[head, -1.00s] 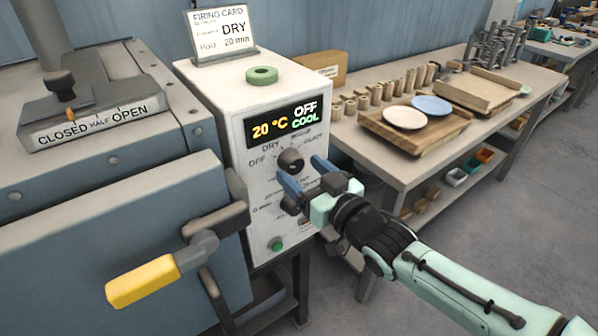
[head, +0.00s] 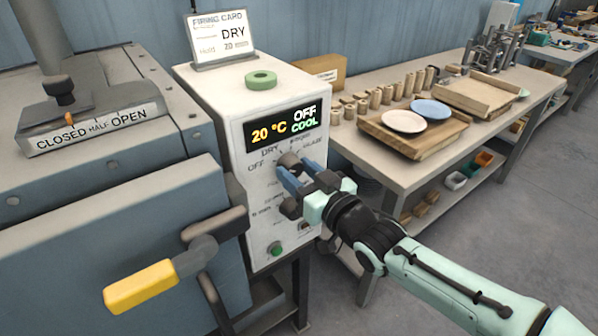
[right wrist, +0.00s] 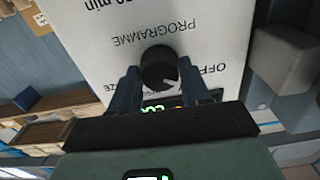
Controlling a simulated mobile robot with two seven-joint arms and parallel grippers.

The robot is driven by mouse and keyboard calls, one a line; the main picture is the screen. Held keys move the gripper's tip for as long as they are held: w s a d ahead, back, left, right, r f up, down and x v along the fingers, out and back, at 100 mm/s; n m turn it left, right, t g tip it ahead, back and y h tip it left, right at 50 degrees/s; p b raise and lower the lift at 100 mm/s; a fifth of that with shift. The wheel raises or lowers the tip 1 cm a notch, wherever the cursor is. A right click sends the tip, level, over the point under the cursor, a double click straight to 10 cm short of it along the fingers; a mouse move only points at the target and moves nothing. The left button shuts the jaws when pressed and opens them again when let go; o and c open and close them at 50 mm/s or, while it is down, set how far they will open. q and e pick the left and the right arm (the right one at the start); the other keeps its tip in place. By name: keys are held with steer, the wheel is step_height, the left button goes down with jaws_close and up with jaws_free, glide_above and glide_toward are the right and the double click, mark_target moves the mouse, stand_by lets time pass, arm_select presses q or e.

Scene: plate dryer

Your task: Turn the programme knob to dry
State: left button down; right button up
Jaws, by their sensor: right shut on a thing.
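The programme knob (head: 288,160) is a dark round dial on the white control box (head: 225,100), below a display reading 20 °C, OFF and COOL. Labels OFF and DRY stand around it. In the right wrist view the knob (right wrist: 159,68) sits between my two blue fingers, under the word PROGRAMME, its pale mark toward the OFF label. My right gripper (head: 291,171) is shut on the knob, its fingers on either side. The fingers hide part of the dial in the head view. A firing card (head: 222,38) on the box reads DRY, Hold 20 min. My left gripper is out of view.
A second knob (head: 297,207) and a green button (head: 275,249) sit lower on the panel, close to my right gripper. The kiln's yellow door handle (head: 141,286) juts out at lower left. A workbench (head: 395,170) with plates and a wooden tray stands at the right.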

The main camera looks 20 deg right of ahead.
steer(key=shift+r+m+p, duration=0.1)
steer(key=shift+m+p, duration=0.4)
steer(key=shift+m, duration=0.7)
steer(key=shift+m+p, duration=0.5)
steer(key=shift+m, duration=0.3)
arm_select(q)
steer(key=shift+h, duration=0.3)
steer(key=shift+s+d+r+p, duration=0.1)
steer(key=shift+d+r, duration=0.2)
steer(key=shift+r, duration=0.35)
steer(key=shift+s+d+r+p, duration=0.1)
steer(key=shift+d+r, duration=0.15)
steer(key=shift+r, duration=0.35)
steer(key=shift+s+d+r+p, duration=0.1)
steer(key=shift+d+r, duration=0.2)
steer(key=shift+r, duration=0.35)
arm_select(e)
steer(key=shift+m, duration=1.6)
steer(key=o, duration=1)
steer(key=shift+o, duration=0.2)
steer(key=shift+s, duration=0.1)
